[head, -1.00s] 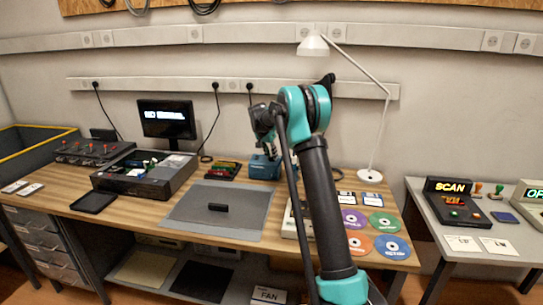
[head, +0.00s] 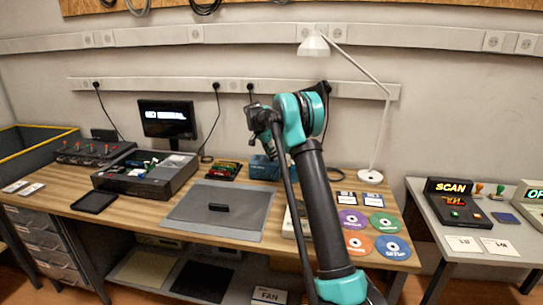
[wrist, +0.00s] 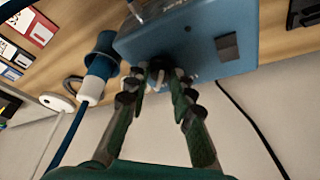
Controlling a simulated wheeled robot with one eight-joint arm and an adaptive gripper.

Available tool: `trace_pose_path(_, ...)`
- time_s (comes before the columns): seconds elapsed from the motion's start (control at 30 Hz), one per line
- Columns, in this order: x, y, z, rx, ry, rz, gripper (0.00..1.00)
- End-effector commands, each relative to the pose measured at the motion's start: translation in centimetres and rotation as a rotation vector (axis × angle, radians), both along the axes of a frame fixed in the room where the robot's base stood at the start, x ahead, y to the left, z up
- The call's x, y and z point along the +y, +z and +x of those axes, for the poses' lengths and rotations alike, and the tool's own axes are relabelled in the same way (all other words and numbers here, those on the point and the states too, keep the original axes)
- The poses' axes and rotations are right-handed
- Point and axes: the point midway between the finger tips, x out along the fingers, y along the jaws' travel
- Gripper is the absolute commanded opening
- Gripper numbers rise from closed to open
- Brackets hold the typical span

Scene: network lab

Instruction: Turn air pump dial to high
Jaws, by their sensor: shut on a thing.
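The air pump is a blue box on the back of the wooden bench. In the head view the pump (head: 262,170) is partly hidden by my arm. In the wrist view the pump (wrist: 205,38) fills the upper middle, and my gripper (wrist: 160,72) reaches its near edge. The fingers are closed in around a small, pale dial (wrist: 158,86) at that edge, mostly hidden between the fingertips. Its setting and any markings cannot be read. In the head view my gripper (head: 268,152) is small and partly hidden by my arm.
A blue cylindrical fitting (wrist: 103,58) with a pale end and hose stands close left of my fingers. A black cable (wrist: 250,122) hangs to the right. The lamp base (head: 369,176) and several discs (head: 385,223) lie right of my arm. A grey mat (head: 190,215) lies in front.

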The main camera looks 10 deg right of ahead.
Motion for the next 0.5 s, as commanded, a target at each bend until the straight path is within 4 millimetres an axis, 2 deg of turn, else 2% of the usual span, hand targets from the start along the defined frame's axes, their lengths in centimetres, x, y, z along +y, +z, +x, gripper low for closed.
trace_pose_path(0.07,0.02,-0.02,0.0,0.0,0.0,0.0,0.0)
trace_pose_path(0.1,0.02,-0.02,0.0,0.0,0.0,0.0,0.24)
trace_pose_path(0.27,0.02,-0.02,0.0,0.0,0.001,0.0,0.44)
trace_pose_path(0.5,0.01,0.0,0.0,0.0,0.001,0.0,0.44)
